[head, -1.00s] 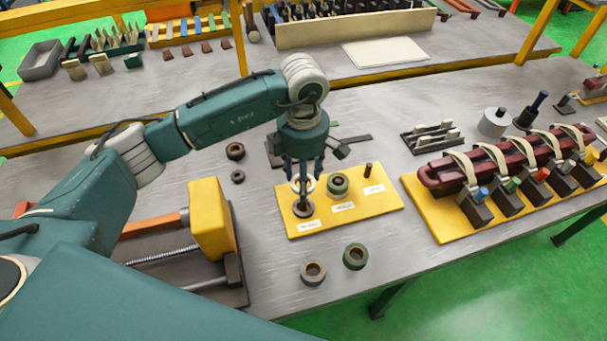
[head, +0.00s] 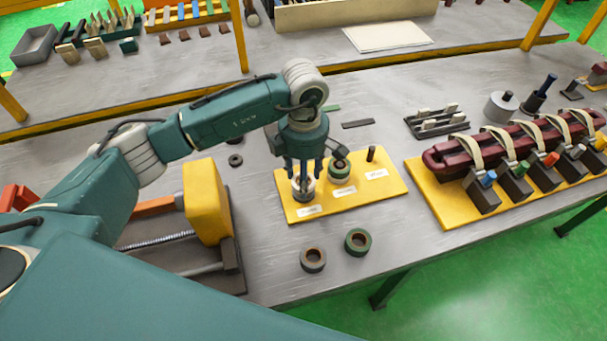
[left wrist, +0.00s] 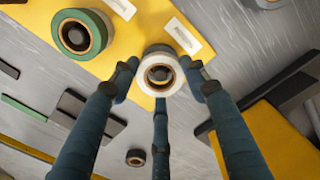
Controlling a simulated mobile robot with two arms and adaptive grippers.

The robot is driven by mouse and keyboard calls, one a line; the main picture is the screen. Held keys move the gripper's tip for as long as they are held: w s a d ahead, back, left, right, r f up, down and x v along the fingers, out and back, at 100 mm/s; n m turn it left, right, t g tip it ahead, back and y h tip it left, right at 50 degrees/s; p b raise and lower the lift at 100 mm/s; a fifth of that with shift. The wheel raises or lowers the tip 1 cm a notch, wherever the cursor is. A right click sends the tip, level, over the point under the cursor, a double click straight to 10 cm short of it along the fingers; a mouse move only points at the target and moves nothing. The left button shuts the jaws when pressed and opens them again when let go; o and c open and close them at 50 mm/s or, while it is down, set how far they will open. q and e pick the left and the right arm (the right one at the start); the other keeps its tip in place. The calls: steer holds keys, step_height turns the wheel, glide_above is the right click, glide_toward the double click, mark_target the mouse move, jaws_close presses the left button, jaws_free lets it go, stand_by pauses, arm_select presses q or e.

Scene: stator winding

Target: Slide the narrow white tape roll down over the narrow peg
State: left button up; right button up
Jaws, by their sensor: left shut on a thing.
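The narrow white tape roll (left wrist: 147,65) is held between the fingers of my left gripper (head: 304,180). It also shows in the head view (head: 303,192), low over the left end of the yellow peg board (head: 343,204). In the left wrist view the fingers (left wrist: 159,78) close around the roll's sides, and something brown and grey shows inside its hole. A dark roll sits at that end of the board, now mostly hidden. I cannot tell how far the white roll is around the peg. My right gripper is out of view.
A green roll (head: 341,170) sits on the board's middle spot, beside my gripper. A bare brown peg (head: 371,153) stands at the right. Two loose rolls, grey (head: 313,259) and green (head: 358,242), lie in front. A yellow vise block (head: 207,202) stands left.

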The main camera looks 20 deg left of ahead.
arm_select(q)
steer(key=shift+f, duration=0.3)
steer(key=o, duration=1.2)
steer(key=shift+c, duration=0.2)
steer(key=shift+r, duration=0.1)
step_height(320, 180, up, 12)
